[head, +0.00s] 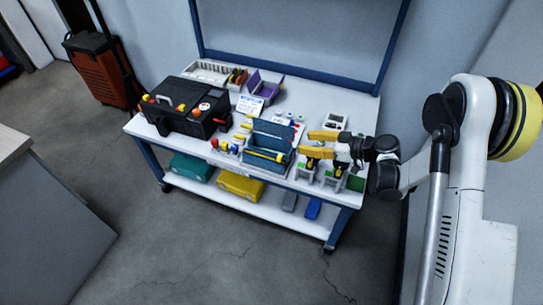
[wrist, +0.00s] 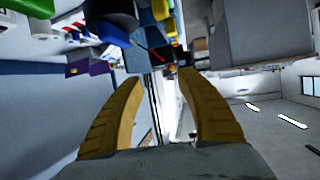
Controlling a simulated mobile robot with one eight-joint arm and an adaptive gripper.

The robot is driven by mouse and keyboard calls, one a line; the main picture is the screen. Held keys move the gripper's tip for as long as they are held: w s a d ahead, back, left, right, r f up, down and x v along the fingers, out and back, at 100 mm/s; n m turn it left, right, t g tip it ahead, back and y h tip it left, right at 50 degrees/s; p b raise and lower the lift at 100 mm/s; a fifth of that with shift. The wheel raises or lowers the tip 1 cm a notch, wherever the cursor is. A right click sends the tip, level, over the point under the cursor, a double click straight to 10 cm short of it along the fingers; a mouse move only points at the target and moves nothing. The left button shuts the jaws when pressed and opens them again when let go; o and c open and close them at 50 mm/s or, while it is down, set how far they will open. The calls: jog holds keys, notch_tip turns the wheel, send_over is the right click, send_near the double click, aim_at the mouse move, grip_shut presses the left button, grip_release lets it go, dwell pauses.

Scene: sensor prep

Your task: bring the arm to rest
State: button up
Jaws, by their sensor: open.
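My gripper (head: 318,144) reaches in from the right over the right part of the workbench (head: 308,96) in the head view. Its two yellow fingers point left, toward the blue tool caddy (head: 268,136). In the wrist view the fingers (wrist: 155,85) stand apart with nothing between them, so the gripper is open and empty. The wrist picture is turned on its side. My arm runs from the right edge of the head view to the gripper, which partly hides the small items below it.
A black case (head: 180,112) stands on the bench's left. A white bin (head: 210,72) and a purple bin (head: 264,84) are at the back. Small holders with green parts (head: 306,172) stand beneath my gripper. Teal (head: 192,166) and yellow (head: 240,186) cases lie on the lower shelf. Floor in front is clear.

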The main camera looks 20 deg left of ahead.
jog(key=shift+v, duration=1)
jog(key=s+d+r+m+t+h, duration=0.1)
jog(key=s+d+r+m+h, duration=0.3)
jog(key=r, duration=0.4)
jog(key=s+d+r+m+t+h, duration=0.15)
jog(key=s+d+r+m, duration=0.25)
jog(key=d+r, duration=0.4)
jog(key=s+d+r+m+h, duration=0.2)
jog(key=s+d, duration=0.4)
jog(key=s, duration=0.3)
jog(key=s+d+r+m+t+h, duration=0.1)
jog(key=s+d+r+m+h, duration=0.1)
jog(key=s+d+m+h, duration=0.3)
jog(key=s+d, duration=0.1)
jog(key=s, duration=0.3)
jog(key=shift+s+d+r, duration=0.15)
jog(key=shift+s+d, duration=0.1)
jog(key=shift+t+h, duration=0.25)
